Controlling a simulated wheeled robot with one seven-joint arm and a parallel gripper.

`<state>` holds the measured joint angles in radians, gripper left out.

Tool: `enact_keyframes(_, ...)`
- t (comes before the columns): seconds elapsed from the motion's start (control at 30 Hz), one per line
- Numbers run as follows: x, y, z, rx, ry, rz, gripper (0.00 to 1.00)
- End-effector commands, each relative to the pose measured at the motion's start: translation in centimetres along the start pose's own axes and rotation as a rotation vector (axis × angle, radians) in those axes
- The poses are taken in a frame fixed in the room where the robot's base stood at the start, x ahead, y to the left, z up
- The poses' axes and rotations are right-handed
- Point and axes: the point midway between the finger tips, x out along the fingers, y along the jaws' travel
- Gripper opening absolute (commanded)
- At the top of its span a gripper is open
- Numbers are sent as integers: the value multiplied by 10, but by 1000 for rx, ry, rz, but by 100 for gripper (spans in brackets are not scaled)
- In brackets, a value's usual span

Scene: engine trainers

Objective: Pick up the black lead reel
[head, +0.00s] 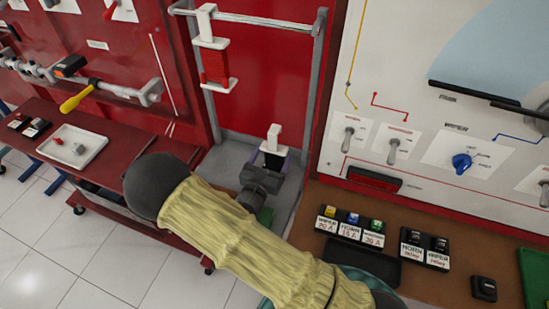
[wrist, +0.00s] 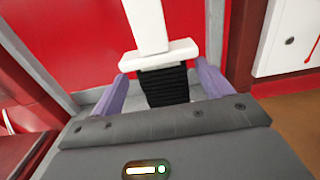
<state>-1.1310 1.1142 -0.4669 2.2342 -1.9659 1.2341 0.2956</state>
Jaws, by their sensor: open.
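The black lead reel (wrist: 165,86) has a black ribbed winding under a white flange and a white upright handle. In the head view the reel (head: 274,146) is upright, low in the grey frame and partly hidden by my gripper. My gripper (head: 268,172) is open, with its purple fingers on either side of the black winding. In the wrist view my gripper (wrist: 162,84) has one finger left and one right of the reel, with the lower winding hidden behind the gripper body. Whether the fingers touch it, I cannot tell.
A red lead reel (head: 215,63) hangs above on the grey frame (head: 315,75). A brown bench (head: 330,275) with labelled fuses and relays is at right. A dark red table (head: 100,150) with a white tray (head: 92,155) is at left. Red panels stand behind.

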Motion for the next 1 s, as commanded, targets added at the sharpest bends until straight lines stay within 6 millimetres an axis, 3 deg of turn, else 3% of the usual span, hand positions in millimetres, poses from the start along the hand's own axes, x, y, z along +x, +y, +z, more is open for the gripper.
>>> enact_keyframes(0.2,33,-4,-5,0,-1,-3,78)
enact_keyframes(0.3,40,-3,-5,-1,0,0,78)
enact_keyframes(0.83,40,-3,-5,-1,0,0,78)
enact_keyframes(1.0,40,-3,-5,-1,0,0,45)
